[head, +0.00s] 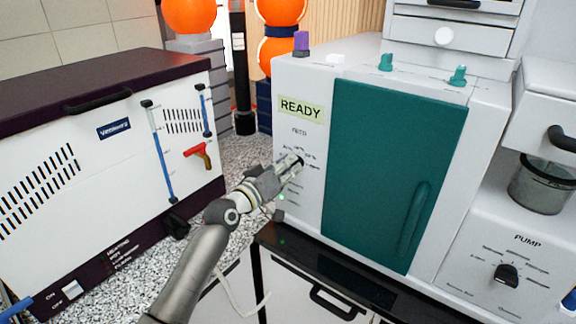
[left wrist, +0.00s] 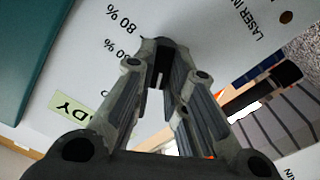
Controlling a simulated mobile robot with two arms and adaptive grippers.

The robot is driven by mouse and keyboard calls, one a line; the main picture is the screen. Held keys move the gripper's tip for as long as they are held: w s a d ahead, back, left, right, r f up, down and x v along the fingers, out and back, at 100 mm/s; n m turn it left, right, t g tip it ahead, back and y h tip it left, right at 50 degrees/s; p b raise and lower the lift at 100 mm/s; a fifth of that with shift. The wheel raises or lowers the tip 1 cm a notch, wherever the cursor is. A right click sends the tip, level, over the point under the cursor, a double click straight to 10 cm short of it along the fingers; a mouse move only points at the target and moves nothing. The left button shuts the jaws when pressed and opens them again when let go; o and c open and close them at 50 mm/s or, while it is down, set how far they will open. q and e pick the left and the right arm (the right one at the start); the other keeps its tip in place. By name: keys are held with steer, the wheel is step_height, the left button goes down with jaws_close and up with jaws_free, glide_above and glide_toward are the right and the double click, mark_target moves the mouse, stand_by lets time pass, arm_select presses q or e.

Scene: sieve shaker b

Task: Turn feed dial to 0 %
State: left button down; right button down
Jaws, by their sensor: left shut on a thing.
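The feed dial (left wrist: 157,45) is a small dark knob on the white front panel of the machine with the teal door. In the head view my left gripper (head: 291,166) reaches it from the lower left, below the FEED label (head: 299,131), and mostly covers it. In the left wrist view my left gripper (left wrist: 158,72) has its fingers closed around the dial. Percent marks, including 80 % (left wrist: 122,18), show beside it. The dial's pointer is hidden, so its setting cannot be read. My right gripper is not in view.
A green READY display (head: 301,107) is above the dial. The teal door (head: 393,165) with its handle stands to the right. A white and dark-purple machine (head: 120,165) stands at left. A PUMP panel with a black knob (head: 507,275) is at lower right.

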arm_select(q)
steer(key=n+p, duration=0.1)
steer(key=n, duration=0.4)
steer(key=n+p, duration=0.2)
steer(key=n, duration=0.4)
steer(key=shift+w+a+r, duration=0.15)
steer(key=shift+r, duration=0.05)
steer(key=shift+n, duration=0.4)
steer(key=c, duration=1.5)
jaws_free()
steer(key=shift+f, duration=0.1)
steer(key=shift+o, duration=0.2)
steer(key=v, duration=1.2)
steer(key=shift+f, duration=0.2)
